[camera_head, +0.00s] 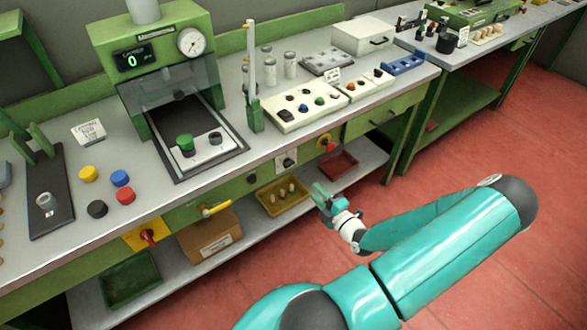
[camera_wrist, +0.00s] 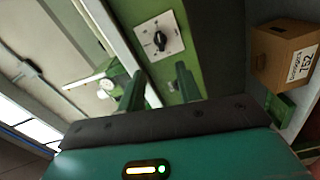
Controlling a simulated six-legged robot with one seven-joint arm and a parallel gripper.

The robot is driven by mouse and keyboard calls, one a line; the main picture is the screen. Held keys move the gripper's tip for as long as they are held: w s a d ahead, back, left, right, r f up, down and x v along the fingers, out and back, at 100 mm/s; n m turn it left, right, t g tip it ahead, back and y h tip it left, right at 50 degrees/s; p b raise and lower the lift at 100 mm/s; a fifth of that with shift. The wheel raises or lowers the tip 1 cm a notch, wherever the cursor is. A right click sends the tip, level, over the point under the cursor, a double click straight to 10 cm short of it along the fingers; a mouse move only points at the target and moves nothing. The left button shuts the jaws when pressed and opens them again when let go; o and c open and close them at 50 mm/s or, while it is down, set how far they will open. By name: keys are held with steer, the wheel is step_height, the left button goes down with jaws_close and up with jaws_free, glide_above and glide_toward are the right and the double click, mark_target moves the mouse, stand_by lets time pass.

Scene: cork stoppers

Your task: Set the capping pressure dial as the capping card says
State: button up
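The capping card (camera_head: 89,131) stands on the bench at the left; its print is too small to read surely. The pressure dial appears to be the black knob on a white square plate (camera_head: 286,160) on the bench's green front. In the wrist view the dial (camera_wrist: 160,38) shows at top centre, with marks around its knob. The green press (camera_head: 150,60) has a display reading 0 and a round gauge (camera_head: 191,42). My gripper (camera_head: 322,196) is in front of the bench, below and right of the dial. Its fingers (camera_wrist: 160,88) are apart and empty, with the dial beyond them.
Bins and a cardboard box (camera_head: 210,238) sit on the lower shelf. The red floor before the bench is clear.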

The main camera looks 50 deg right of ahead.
mark_target(291, 166)
steer(key=x, duration=1.3)
steer(key=shift+w, duration=0.3)
steer(key=shift+c, duration=0.2)
jaws_close()
